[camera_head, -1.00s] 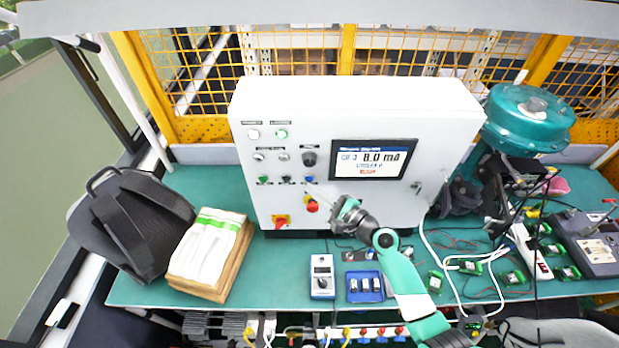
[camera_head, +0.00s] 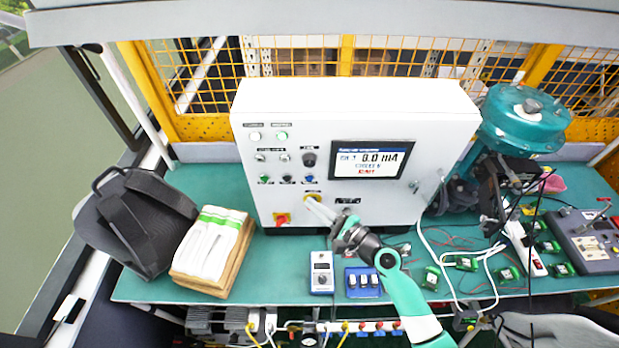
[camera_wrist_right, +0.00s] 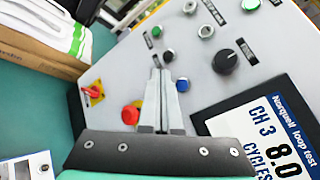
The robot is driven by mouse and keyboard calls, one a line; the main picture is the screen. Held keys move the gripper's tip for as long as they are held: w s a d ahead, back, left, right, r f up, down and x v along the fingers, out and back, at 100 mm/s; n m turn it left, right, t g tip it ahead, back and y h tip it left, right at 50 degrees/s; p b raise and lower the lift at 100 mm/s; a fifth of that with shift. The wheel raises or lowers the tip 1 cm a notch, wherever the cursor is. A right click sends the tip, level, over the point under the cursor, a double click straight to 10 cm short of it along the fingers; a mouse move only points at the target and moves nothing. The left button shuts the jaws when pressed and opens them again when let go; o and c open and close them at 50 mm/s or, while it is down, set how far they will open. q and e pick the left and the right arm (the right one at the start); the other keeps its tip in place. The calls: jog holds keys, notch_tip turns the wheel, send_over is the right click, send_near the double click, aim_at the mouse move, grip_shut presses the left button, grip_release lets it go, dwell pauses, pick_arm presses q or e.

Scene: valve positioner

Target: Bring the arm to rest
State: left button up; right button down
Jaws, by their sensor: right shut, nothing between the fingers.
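My right gripper (camera_head: 313,203) is shut and empty, in front of the lower part of the white control box (camera_head: 440,125). Its pale fingers hide most of the red mushroom button in the head view. In the wrist view the shut fingers (camera_wrist_right: 160,78) point up along the panel, and the red mushroom button (camera_wrist_right: 131,113) shows clear to their left. The blue button (camera_wrist_right: 182,85) lies just right of them. Whether the fingers touch the panel cannot be told. The display (camera_wrist_right: 275,130) reads CH 3 and 8.0. My left gripper is out of view.
A teal bench (camera_head: 220,150) carries the box. A blue-and-white meter (camera_head: 321,272) and a blue tray (camera_head: 350,292) stand below my right gripper. A cardboard box with white cloths (camera_head: 213,247) and a black bag (camera_head: 135,220) are left. Cables and a teal valve actuator (camera_head: 525,120) are right.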

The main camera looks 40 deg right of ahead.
dwell(0.6)
jog(key=w+a+r+n+t+y+p, duration=0.15)
jog(key=a+r+n, duration=0.3)
jog(key=r, duration=0.75)
jog(key=w+a+r+n+t+y+p, duration=0.1)
jog(key=w+a+r+n+y+p, duration=0.3)
jog(key=r, duration=0.9)
jog(key=a+r+n+t+y+p, duration=0.15)
jog(key=a+r, duration=0.35)
jog(key=r, duration=0.7)
jog(key=s+a+r+n+t+y+p, duration=0.1)
jog(key=s+a+r+n, duration=0.1)
jog(key=r+n, duration=0.35)
jog(key=s+a+r+n+t+y, duration=0.1)
jog(key=s+a+r+n, duration=0.15)
jog(key=r, duration=0.65)
jog(key=s+d+r+n+t+h, duration=0.2)
jog(key=s+r+n+h, duration=0.1)
jog(key=s+r+n, duration=0.1)
jog(key=s+d+r+n+t+h+p, duration=0.1)
jog(key=s+d+r+n+t+h, duration=0.1)
jog(key=s+r+n+h, duration=0.2)
notch_tip(320, 180, up, 4)
jog(key=shift+s+d+f+n, duration=0.2)
jog(key=shift+s+d+n, duration=0.2)
jog(key=shift+s, duration=0.75)
